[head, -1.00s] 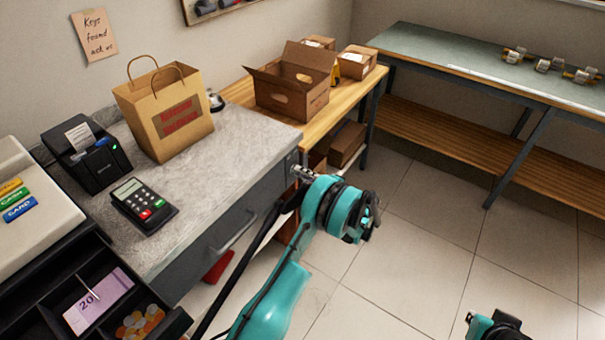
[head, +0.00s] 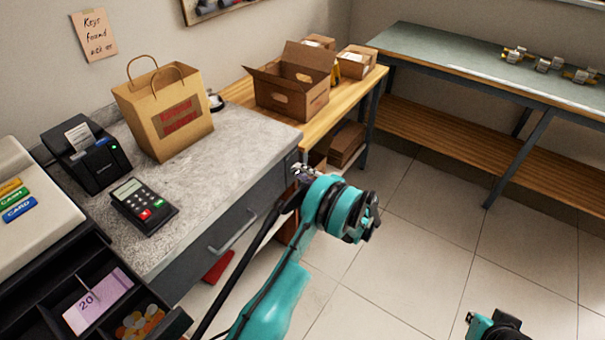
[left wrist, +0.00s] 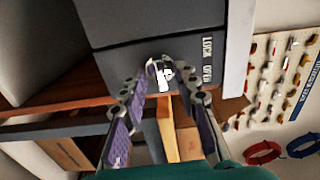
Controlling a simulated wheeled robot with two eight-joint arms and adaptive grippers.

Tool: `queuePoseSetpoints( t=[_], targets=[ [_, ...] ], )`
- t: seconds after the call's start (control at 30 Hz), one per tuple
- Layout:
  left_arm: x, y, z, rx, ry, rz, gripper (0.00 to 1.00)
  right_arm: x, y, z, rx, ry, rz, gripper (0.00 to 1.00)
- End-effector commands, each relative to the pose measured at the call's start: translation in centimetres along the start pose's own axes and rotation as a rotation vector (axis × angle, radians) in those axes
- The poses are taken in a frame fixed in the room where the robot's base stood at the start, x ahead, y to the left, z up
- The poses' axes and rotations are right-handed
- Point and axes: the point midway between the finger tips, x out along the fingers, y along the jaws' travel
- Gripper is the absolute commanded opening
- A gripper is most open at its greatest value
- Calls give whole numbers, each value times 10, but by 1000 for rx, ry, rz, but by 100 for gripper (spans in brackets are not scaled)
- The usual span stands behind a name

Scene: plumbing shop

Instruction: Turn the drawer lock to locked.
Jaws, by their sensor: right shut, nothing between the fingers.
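The drawer lock (left wrist: 164,77) shows in the left wrist view as a small bright metal piece on the dark grey drawer front (left wrist: 160,48). The printed words LOCK and OPEN (left wrist: 207,60) stand beside it, sideways in this view. My left gripper (left wrist: 168,80) is open, its two fingers either side of the lock piece; I cannot tell whether they touch it. In the head view the left gripper (head: 301,172) is at the right end of the counter's drawer front and hides the lock. My right gripper (head: 492,325) is partly visible at the bottom edge, shut and empty, far from the drawer.
The counter (head: 230,138) carries a paper bag (head: 165,110), a card terminal (head: 143,205) and a receipt printer (head: 86,155). The drawer handle (head: 233,231) sticks out left of my left arm. A wooden bench (head: 240,92) adjoins the counter. Floor to the right is clear.

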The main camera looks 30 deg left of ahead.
Motion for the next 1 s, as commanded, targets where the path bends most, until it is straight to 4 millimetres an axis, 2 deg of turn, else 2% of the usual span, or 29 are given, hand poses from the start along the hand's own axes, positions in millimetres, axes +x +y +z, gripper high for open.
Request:
queuePoseSetpoints(
  t=[0.23, 0.37, 0.8, 1.0],
  targets=[
    [0, 0, 0, 0, 0, -1, 31, 0, 0, 0, 0, 0, 0, 0],
    [-10, 0, -1, 0, 2, -1, 31, 0, 0, 0, 0, 0, 0, 0],
    [-98, 0, 0, 0, 2, 0, 31, 0, 0, 0, 0, 0, 0, 0],
    [-118, 0, 0, 0, 0, 0, 31, 0, 0, 0, 0, 0, 0, 0]
  ],
)
